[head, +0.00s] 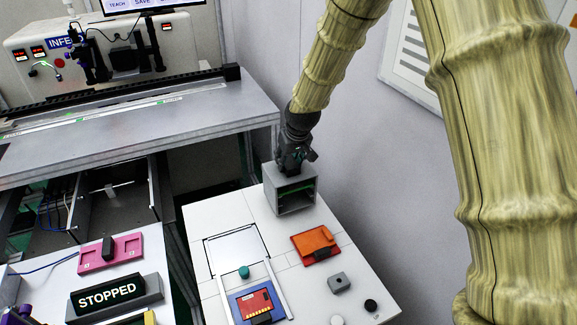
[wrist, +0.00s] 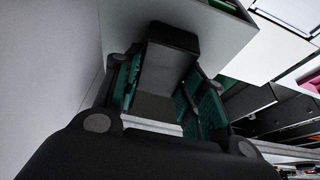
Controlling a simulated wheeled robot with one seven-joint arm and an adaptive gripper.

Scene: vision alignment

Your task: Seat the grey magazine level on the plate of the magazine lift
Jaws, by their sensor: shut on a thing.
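The grey magazine (head: 311,194) is an open-fronted box with a green strip inside, at the far right corner of the white worktop in the head view. My gripper (head: 291,170) is above it and shut on its top. In the wrist view, my gripper (wrist: 163,100) has its green-padded fingers on either side of a grey grip part of the magazine (wrist: 220,35). The magazine looks upright; whether its underside touches the worktop is hard to tell. I cannot identify the plate of the magazine lift with certainty.
On the white worktop (head: 222,212) are an orange piece (head: 313,240), a blue tray (head: 246,305) with a red card, a teal knob (head: 244,272) and a grey block (head: 339,283). A wall stands close on the right. The grey infeed bench (head: 150,118) is at the left.

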